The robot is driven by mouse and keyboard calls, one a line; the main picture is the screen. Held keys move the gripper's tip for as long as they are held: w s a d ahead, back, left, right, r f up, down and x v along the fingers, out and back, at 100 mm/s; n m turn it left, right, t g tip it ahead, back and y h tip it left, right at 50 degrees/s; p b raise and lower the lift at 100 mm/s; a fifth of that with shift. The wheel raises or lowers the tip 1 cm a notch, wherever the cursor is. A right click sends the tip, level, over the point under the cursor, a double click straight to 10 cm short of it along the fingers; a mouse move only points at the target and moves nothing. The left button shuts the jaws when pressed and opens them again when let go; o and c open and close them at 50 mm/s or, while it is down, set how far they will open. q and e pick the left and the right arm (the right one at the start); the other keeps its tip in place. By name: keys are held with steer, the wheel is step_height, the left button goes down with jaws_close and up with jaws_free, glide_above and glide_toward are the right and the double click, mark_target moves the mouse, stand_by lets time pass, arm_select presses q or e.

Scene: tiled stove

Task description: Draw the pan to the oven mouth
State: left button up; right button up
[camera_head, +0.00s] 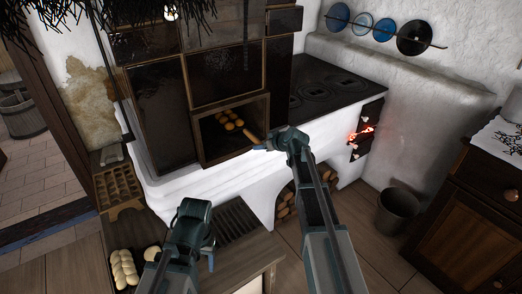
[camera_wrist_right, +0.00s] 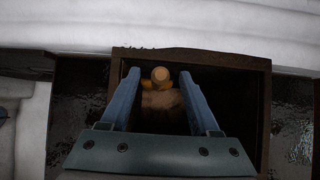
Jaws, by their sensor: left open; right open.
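The oven mouth (camera_head: 199,152) is a dark framed opening in the tiled stove. Golden buns (camera_head: 230,121) sit inside it on the pan, whose dark body is hard to make out. The pan's wooden handle (camera_head: 251,136) sticks out toward the right front. My right gripper (camera_head: 264,146) is at the handle's end. In the right wrist view the handle's round end (camera_wrist_right: 160,74) shows between the two open fingers, with gaps on both sides. My left gripper (camera_head: 209,257) is open and empty, low in front of the stove, away from the pan.
A dark stovetop (camera_head: 325,88) and a glowing firebox (camera_head: 363,132) lie right of the mouth. Pale dough pieces (camera_head: 124,268) lie on the bench at lower left, near a wooden mould tray (camera_head: 117,187). A bucket (camera_head: 397,209) stands on the floor at right.

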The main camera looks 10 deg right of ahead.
steer(key=shift+w+a+f, duration=0.1)
steer(key=shift+w+f, duration=0.05)
steer(key=shift+w, duration=0.05)
jaws_close()
stand_by(0.6)
